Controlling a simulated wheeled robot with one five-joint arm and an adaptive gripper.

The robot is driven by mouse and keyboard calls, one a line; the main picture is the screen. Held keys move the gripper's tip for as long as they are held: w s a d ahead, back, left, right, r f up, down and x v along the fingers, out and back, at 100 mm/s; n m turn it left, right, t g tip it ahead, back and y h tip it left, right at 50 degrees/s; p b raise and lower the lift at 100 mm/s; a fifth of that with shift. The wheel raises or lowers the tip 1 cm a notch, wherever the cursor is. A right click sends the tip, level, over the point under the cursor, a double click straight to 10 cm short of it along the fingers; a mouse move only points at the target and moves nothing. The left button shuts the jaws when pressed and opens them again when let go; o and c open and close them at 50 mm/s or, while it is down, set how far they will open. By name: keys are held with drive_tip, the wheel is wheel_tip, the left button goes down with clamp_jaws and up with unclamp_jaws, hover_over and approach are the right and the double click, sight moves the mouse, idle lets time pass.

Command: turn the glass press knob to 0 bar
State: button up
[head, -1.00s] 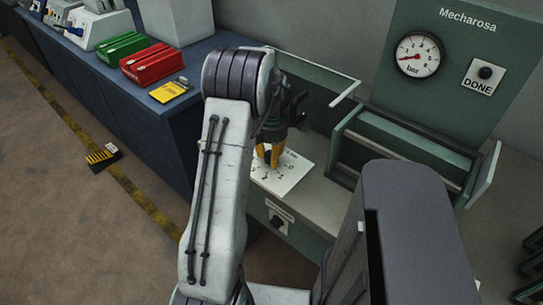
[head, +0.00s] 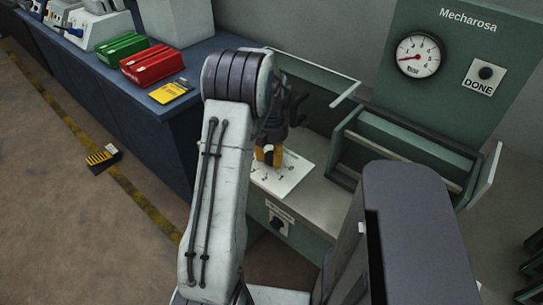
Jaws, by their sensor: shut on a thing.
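My gripper (head: 268,157) points down over the white dial plate (head: 287,179) on the press's bench top. Its yellow fingertips are shut on the dark knob (head: 269,158), which they largely hide. Printed numbers show on the plate around the knob; I cannot make out where the knob points. The round pressure gauge (head: 418,55) on the green Mecharosa panel has a red needle pointing left and slightly down, near the low end of its scale.
A DONE button (head: 485,73) sits right of the gauge. A green press frame (head: 400,150) and clear guard edges stand right of my gripper. Another black knob (head: 278,224) is on the bench front. Red (head: 152,63) and green (head: 121,46) boxes lie on the blue bench.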

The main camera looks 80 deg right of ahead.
drive_tip(key=o, duration=1.2)
